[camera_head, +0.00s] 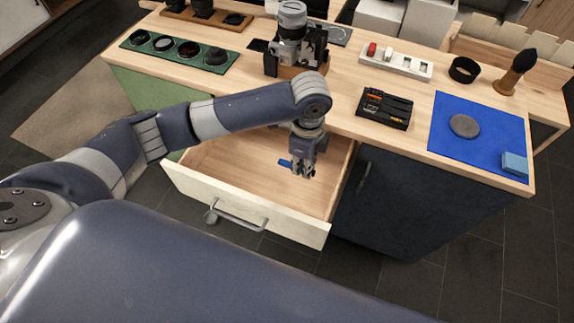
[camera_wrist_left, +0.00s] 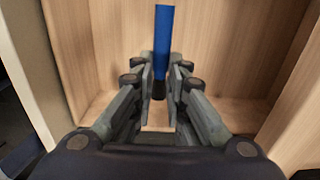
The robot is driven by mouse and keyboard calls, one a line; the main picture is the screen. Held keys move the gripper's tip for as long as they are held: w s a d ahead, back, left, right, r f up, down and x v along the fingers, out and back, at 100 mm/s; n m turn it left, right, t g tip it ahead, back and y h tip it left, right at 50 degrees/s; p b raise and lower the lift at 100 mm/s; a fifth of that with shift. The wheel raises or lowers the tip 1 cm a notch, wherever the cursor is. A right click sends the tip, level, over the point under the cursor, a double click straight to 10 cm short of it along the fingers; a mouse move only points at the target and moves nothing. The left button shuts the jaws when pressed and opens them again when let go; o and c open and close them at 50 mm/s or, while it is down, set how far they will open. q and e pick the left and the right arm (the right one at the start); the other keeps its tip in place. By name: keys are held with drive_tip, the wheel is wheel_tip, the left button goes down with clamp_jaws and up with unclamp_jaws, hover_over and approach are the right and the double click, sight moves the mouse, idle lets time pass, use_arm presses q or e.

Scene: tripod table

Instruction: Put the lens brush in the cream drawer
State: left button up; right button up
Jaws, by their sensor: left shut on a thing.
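The cream drawer (camera_head: 270,217) is pulled open below the worktop, with a bare wooden inside. My left gripper (camera_head: 302,172) points down over the open drawer and is shut on the lens brush (camera_head: 285,163), a slim blue stick. In the left wrist view, the blue handle of the lens brush (camera_wrist_left: 164,45) runs up from between the fingers (camera_wrist_left: 160,80), and its dark end shows below them. The drawer's wooden floor (camera_wrist_left: 225,60) lies behind it. I cannot tell whether the brush touches the floor. My right gripper is not in view.
Above the drawer, the worktop (camera_head: 345,90) holds a camera on a wooden block (camera_head: 290,40), a green tray of round filters (camera_head: 170,62), a black tool case (camera_head: 385,108) and a blue mat (camera_head: 450,150). A dark cabinet door (camera_head: 410,205) stands right of the drawer.

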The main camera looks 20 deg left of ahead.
use_arm(q)
hover_over(302, 187)
wheel_tip(302, 187, down, 5)
drive_tip(key=shift+s+r, duration=0.1)
drive_tip(key=shift+s, duration=0.05)
drive_tip(key=shift+f, duration=1.9)
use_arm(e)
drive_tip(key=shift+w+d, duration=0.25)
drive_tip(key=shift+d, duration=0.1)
use_arm(q)
drive_tip(key=o, duration=0.8)
drive_tip(key=shift+f, duration=0.1)
wheel_tip(302, 187, up, 12)
drive_tip(key=shift+r, duration=0.15)
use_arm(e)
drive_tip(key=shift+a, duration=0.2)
use_arm(q)
drive_tip(key=shift+r, duration=0.1)
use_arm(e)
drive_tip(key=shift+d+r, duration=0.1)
